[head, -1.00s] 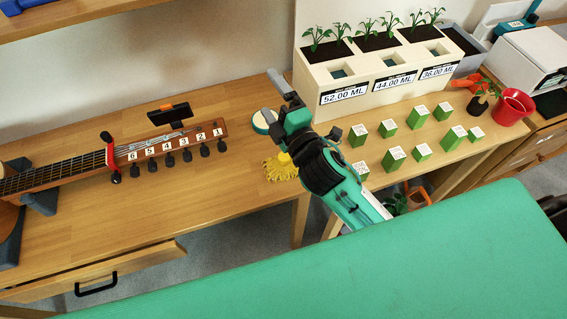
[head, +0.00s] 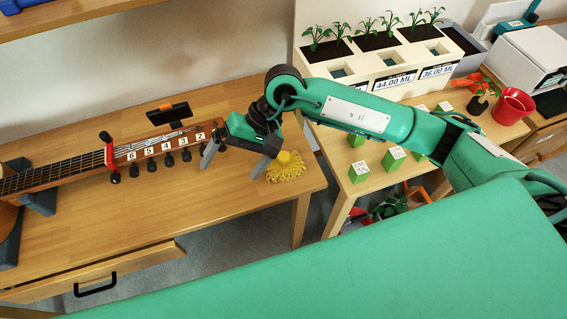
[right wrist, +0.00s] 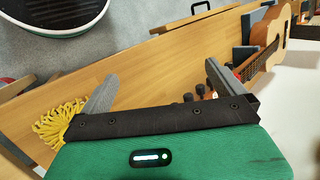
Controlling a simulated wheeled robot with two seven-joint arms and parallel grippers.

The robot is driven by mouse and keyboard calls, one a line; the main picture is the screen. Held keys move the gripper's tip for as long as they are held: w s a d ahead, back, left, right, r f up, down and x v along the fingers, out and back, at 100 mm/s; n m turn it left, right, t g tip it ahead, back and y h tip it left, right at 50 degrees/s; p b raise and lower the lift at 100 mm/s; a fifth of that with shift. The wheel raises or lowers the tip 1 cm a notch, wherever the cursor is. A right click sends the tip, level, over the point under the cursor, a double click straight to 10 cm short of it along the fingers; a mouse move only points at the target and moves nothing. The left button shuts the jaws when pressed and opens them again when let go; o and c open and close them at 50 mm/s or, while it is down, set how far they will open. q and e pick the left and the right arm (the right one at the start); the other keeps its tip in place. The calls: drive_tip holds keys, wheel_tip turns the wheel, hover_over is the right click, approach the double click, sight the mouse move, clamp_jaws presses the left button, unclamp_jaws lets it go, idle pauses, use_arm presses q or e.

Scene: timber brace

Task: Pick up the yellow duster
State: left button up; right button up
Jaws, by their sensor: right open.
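The yellow duster (head: 286,168) lies near the right end of the wooden table, its fringed head spread out and a yellow knob on top. My right gripper (head: 232,167) is open and empty, just left of the duster in the head view, with one finger close to its left edge. In the right wrist view the duster (right wrist: 58,126) is at the left, outside the left finger. The open fingers of the right gripper (right wrist: 160,88) have bare tabletop between them. I cannot tell whether the finger touches the duster. My left gripper is not in view.
A guitar (head: 150,153) with numbered pegs lies on the table to the left. A planter box (head: 385,65) and several green blocks (head: 394,158) stand on the right-hand table. The wooden table's front middle (head: 180,210) is clear. An open drawer (head: 95,275) juts out below.

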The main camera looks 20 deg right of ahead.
sight(284, 155)
drive_tip(key=w+d+f+n+t+h, duration=0.1)
drive_tip(key=w+d+n+h, duration=0.2)
drive_tip(key=d, duration=0.4)
drive_tip(key=w+d+f+n+t+h, duration=0.1)
drive_tip(key=w+d+h, duration=0.3)
drive_tip(key=d+h, duration=0.15)
drive_tip(key=shift+y, duration=0.35)
drive_tip(key=f, duration=0.2)
drive_tip(key=f+p, duration=0.1)
drive_tip(key=f, duration=0.5)
drive_tip(key=shift+s+d, duration=0.2)
drive_tip(key=shift+d, duration=0.15)
drive_tip(key=shift+f+p, duration=0.45)
drive_tip(key=f, duration=0.1)
drive_tip(key=f+p, duration=0.1)
drive_tip(key=f, duration=0.1)
drive_tip(key=shift+w+a+f, duration=0.1)
drive_tip(key=shift+a+f, duration=0.05)
drive_tip(key=shift+a, duration=0.05)
drive_tip(key=shift+f, duration=0.5)
drive_tip(key=c, duration=0.6)
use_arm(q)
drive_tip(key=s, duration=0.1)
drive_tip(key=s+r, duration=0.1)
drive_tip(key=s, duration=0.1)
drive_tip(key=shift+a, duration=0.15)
use_arm(e)
drive_tip(key=shift+c, duration=1.3)
